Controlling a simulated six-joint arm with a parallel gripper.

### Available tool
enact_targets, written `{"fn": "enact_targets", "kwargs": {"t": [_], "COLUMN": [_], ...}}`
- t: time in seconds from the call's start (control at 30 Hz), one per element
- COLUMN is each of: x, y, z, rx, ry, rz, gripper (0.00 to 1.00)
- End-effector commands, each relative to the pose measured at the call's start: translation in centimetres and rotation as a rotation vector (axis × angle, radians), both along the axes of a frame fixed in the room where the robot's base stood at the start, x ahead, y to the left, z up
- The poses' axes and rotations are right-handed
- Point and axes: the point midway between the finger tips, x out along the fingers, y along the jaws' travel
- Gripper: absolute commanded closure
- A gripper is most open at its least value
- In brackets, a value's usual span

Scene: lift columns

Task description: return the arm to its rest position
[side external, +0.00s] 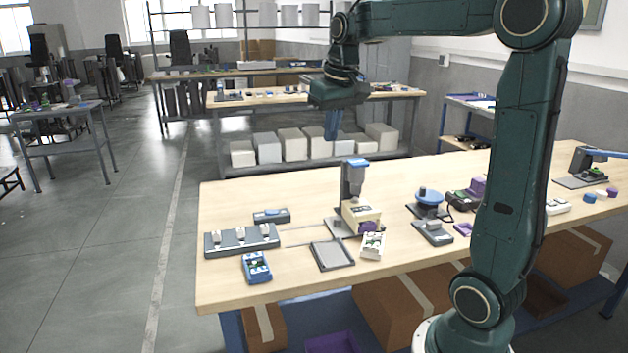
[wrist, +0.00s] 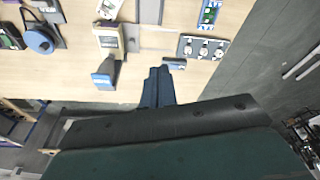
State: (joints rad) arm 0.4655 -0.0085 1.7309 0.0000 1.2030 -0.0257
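My gripper (side external: 332,127) hangs in the air above the back edge of the wooden workbench (side external: 290,195), its blue fingers pointing down. It is well above everything on the bench and touches nothing. In the wrist view the blue fingers (wrist: 158,77) lie side by side with no gap that I can see and nothing visible between them. A small press-like stand with a blue top (side external: 354,178) stands on the bench below and to the right of the fingers.
The air around my gripper is free. Another bench (side external: 290,97) stands behind.

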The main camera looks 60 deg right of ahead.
Motion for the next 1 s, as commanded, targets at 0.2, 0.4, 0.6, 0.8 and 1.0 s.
{"fn": "enact_targets", "kwargs": {"t": [0.2, 0.4, 0.6, 0.8, 1.0], "x": [-3.1, -6.3, -9.9, -13.3, -15.6], "y": [5.5, 9.6, 13.0, 15.5, 16.8], "z": [0.1, -0.7, -2.2, -4.4, -6.2], "rx": [-0.024, -0.040, -0.050, -0.055, -0.056], "ry": [-0.058, -0.112, -0.167, -0.222, -0.261], "rz": [0.102, 0.191, 0.279, 0.363, 0.420], "gripper": [1.00, 1.00, 1.00, 1.00, 1.00]}}
